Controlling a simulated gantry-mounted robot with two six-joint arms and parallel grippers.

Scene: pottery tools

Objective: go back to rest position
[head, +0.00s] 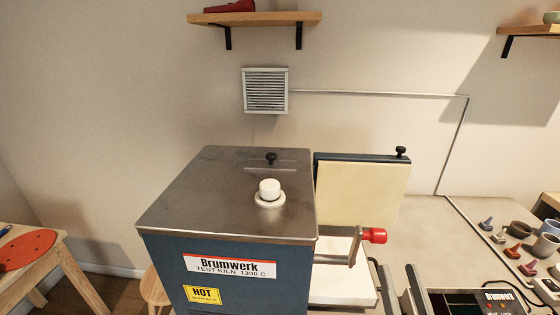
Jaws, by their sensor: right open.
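My right gripper (397,268) comes in at the bottom edge, right of the kiln. Its two dark fingers are apart and nothing shows between them. Only the finger ends are in the picture. My left gripper is not in view. The blue test kiln (172,266) stands in the middle, with a dark metal top and a white plug (269,190) on it. A cream panel with a dark edge (360,192) stands upright beside the kiln, with a black knob on top. A lever with a red knob (374,236) lies just beyond my right gripper.
A pale block (340,292) lies left of my right gripper. A dark control box (480,303) is at its right. Several small tools and cups (549,246) stand at the far right. The bench (420,225) behind is clear.

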